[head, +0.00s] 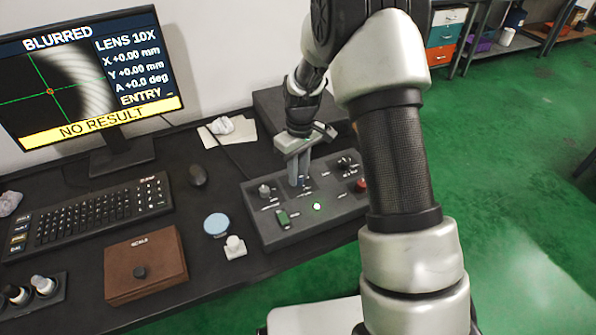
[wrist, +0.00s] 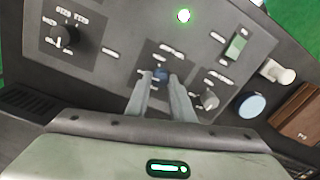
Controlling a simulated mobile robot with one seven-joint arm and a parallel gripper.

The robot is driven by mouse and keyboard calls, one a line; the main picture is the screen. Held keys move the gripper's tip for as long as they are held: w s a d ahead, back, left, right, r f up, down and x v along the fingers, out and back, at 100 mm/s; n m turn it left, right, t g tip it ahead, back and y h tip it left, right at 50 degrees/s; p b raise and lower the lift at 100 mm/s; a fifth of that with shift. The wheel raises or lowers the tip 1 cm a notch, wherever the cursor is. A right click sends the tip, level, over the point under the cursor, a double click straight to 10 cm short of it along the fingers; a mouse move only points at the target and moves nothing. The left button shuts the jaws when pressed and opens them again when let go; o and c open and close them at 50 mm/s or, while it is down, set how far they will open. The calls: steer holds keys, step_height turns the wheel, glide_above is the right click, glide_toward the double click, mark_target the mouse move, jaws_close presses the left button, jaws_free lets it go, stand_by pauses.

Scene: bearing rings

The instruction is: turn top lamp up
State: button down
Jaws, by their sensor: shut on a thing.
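The grey control panel (head: 262,225) lies on the desk. My gripper (head: 299,183) points down at its middle, its fingers shut on a small blue knob (wrist: 161,76); the fingertips hide part of it. A black knob (wrist: 62,36) with a dial is at the left in the wrist view, and a grey knob (wrist: 209,100) sits beside the right finger. The labels are too small to read, so I cannot tell which control is the top lamp. The monitor (head: 88,75) shows "BLURRED", "LENS 10X" and "NO RESULT", with a pale blurred arc on its picture.
The panel also has a green switch (head: 284,218), a lit green light (head: 317,206) and a red button (head: 361,184). A blue disc (head: 216,224), a white knobbed piece (head: 235,247), a brown box (head: 145,265), a keyboard (head: 90,214) and a mouse (head: 197,175) are nearby.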

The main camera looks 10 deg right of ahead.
mark_target(301, 176)
steer(key=shift+r+m, duration=0.1)
steer(key=shift+m, duration=2.1)
steer(key=shift+p, duration=0.3)
steer(key=c, duration=1.5)
jaws_free()
steer(key=shift+c, duration=0.2)
steer(key=shift+r, duration=0.1)
step_height(301, 176, up, 17)
steer(key=p, duration=0.2)
steer(key=shift+d+p, duration=0.3)
steer(key=shift+d, duration=0.1)
steer(key=shift+r, duration=0.15)
